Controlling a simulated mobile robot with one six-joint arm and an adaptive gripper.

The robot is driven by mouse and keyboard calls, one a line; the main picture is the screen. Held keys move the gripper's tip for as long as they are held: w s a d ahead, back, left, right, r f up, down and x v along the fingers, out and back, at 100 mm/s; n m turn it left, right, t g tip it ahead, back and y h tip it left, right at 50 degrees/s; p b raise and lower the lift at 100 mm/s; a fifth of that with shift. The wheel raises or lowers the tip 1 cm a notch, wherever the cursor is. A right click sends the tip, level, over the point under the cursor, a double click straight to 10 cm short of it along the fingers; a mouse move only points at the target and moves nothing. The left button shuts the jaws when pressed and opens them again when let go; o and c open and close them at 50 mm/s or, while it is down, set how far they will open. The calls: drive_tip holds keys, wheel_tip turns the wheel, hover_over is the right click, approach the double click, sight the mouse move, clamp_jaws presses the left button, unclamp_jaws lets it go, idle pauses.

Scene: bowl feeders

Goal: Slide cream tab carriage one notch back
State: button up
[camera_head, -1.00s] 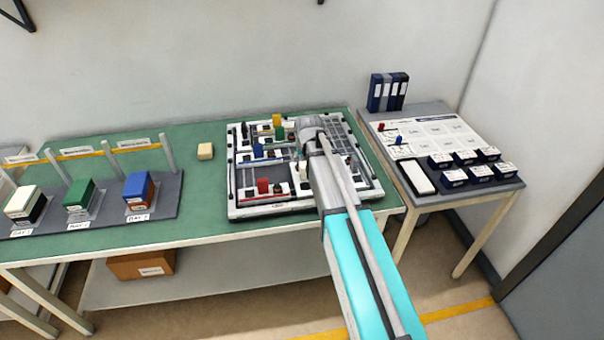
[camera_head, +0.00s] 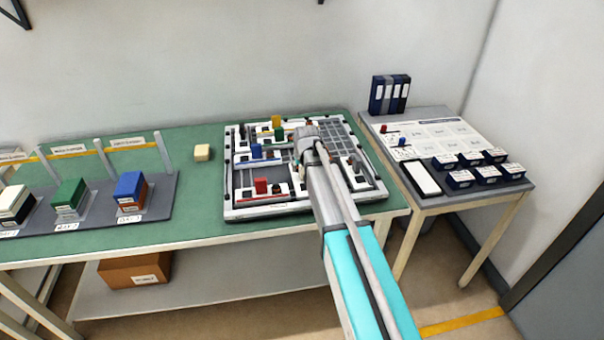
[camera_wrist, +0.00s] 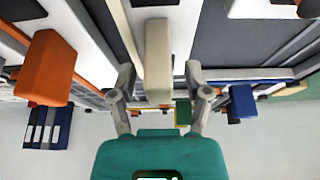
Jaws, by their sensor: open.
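The cream tab (camera_wrist: 158,60) stands up from its carriage on the track board (camera_head: 240,207). In the wrist view it is between the two fingers of my open gripper (camera_wrist: 160,80), with a gap on each side. My arm hides most of the gripper in the head view, and I cannot clearly make out the cream tab there. An orange tab (camera_wrist: 46,68) is to the left in the wrist view.
A rack with coloured boxes (camera_head: 130,188) stands farther left. A side table (camera_head: 432,198) with dark boxes (camera_head: 486,175) and binders (camera_head: 390,94) is on the right.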

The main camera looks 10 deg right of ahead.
drive_tip(key=shift+w+f, duration=0.15)
drive_tip(key=shift+f, duration=0.3)
drive_tip(key=shift+c, duration=0.3)
clamp_jaws()
